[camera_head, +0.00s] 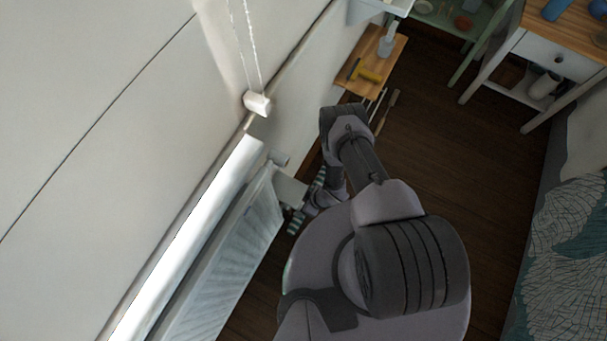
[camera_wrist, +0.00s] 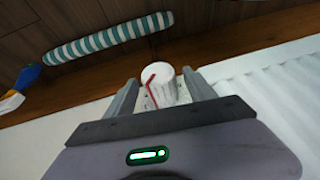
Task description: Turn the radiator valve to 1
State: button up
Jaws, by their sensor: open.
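The radiator valve (camera_wrist: 160,84) is a white ribbed knob with a red line on it, in the middle of the wrist view. Its scale marks are too small to read. My gripper (camera_wrist: 161,77) is open, with one finger on each side of the knob. I cannot tell whether either finger touches it. The white radiator (camera_wrist: 275,90) is at the right of the wrist view. In the head view the radiator (camera_head: 240,245) stands along the wall, and my arm reaches to its far end. My fingers cannot be made out there.
A green-and-white striped roll (camera_wrist: 108,38) lies on the dark wood floor (camera_wrist: 200,22). A low wooden shelf (camera_head: 368,60) and a white blind-cord weight (camera_head: 257,103) are beyond the radiator. A white desk (camera_head: 545,50) and a bed (camera_head: 565,255) are at the right.

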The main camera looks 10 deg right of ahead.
jog(key=shift+c, duration=0.2)
jog(key=c, duration=1.3)
jog(key=shift+w+m+g+y, duration=0.3)
jog(key=shift+g+y, duration=0.4)
jog(key=shift+y, duration=0.1)
jog(key=shift+c, duration=0.2)
jog(key=shift+s+g, duration=0.1)
jog(key=shift+g, duration=0.3)
jog(key=o, duration=1.4)
jog(key=shift+d, duration=0.1)
